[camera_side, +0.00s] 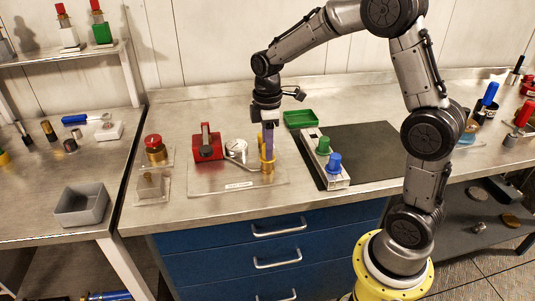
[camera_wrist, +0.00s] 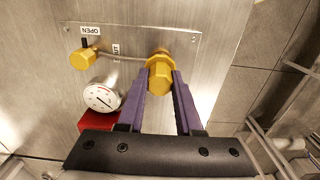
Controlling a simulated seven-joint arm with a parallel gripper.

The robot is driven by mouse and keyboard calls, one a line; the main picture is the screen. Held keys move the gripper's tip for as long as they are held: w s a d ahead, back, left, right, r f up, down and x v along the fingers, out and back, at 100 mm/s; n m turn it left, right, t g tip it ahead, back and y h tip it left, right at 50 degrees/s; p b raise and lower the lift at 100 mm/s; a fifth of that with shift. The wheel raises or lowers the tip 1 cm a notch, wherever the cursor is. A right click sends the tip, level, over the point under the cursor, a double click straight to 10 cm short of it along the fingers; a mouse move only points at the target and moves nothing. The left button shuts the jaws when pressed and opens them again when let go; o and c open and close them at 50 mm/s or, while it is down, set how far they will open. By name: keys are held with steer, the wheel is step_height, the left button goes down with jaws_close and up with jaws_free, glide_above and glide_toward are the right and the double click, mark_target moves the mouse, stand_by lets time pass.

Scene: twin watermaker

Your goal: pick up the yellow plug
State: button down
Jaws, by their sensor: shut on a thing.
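The yellow plug (camera_wrist: 160,82) is a hexagonal piece between the purple fingertips in the wrist view. My gripper (camera_wrist: 161,80) is shut on it, one finger on each side. In the side view my gripper (camera_side: 268,150) points straight down over the yellow fitting (camera_side: 267,166) on the clear plate. The plug is in line with this fitting; I cannot tell whether the two are apart. The fingers hide part of the plug.
A white gauge (camera_wrist: 101,97) and a small yellow valve (camera_wrist: 84,58) by an "OPEN" label sit beside the fitting, joined by a pipe. A red block (camera_side: 207,144) stands left. A green tray (camera_side: 301,119) and a rack with green and blue knobs (camera_side: 323,160) stand right.

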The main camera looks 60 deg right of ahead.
steer(key=shift+r, duration=0.2)
steer(key=shift+r, duration=0.25)
step_height(320, 180, up, 2)
steer(key=shift+r, duration=0.1)
steer(key=s+a+r, duration=0.2)
steer(key=s+r, duration=0.8)
steer(key=s, duration=0.3)
steer(key=shift+s+a, duration=0.35)
steer(key=shift+s, duration=0.05)
steer(key=c, duration=1.2)
jaws_free()
jaws_close()
